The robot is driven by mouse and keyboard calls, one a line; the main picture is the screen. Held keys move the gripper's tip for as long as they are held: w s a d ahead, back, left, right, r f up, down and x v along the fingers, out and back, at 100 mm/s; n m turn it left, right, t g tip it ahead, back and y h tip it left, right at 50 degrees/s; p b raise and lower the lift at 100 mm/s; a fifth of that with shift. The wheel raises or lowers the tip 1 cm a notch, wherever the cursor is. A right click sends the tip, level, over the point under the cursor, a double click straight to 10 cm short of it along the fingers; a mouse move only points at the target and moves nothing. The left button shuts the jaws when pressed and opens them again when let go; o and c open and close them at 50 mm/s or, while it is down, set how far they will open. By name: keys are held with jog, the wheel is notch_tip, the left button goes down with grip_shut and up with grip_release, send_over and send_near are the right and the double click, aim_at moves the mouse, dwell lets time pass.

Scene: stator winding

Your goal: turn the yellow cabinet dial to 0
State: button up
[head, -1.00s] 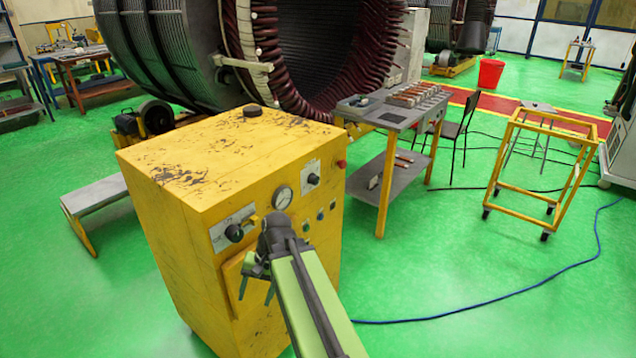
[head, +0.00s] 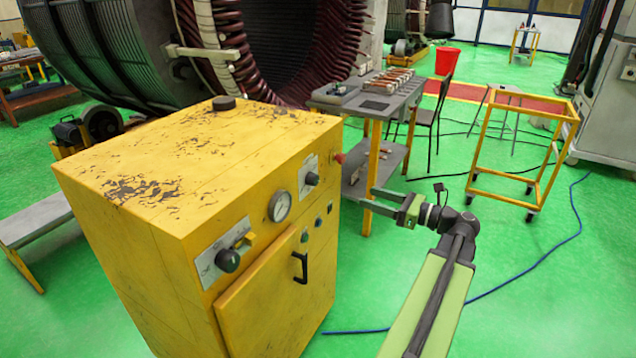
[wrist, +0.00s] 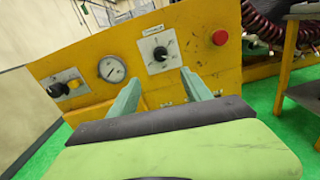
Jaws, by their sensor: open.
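The yellow cabinet (head: 200,200) stands left of my arm in the head view. Its front has two black dials on pale scale plates: an upper right dial (head: 312,178) and a lower left dial (head: 228,260). The wrist view shows the upper right dial (wrist: 160,53) just beyond and between my open fingers, and the left dial (wrist: 56,89) farther left. The scale marks are too small to read. My gripper (head: 369,200) is open and empty, right of the cabinet front, fingers pointing toward it. It also shows in the wrist view (wrist: 161,78), apart from the dial.
A round gauge (head: 280,207) sits between the dials. A red button (wrist: 220,37) is right of the upper dial. A black door handle (head: 300,267) sticks out below. A grey workbench (head: 372,106) stands behind my gripper, and a yellow frame cart (head: 520,165) at right.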

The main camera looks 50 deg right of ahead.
aim_at(317, 181)
jog(key=x, duration=1.7)
grip_shut()
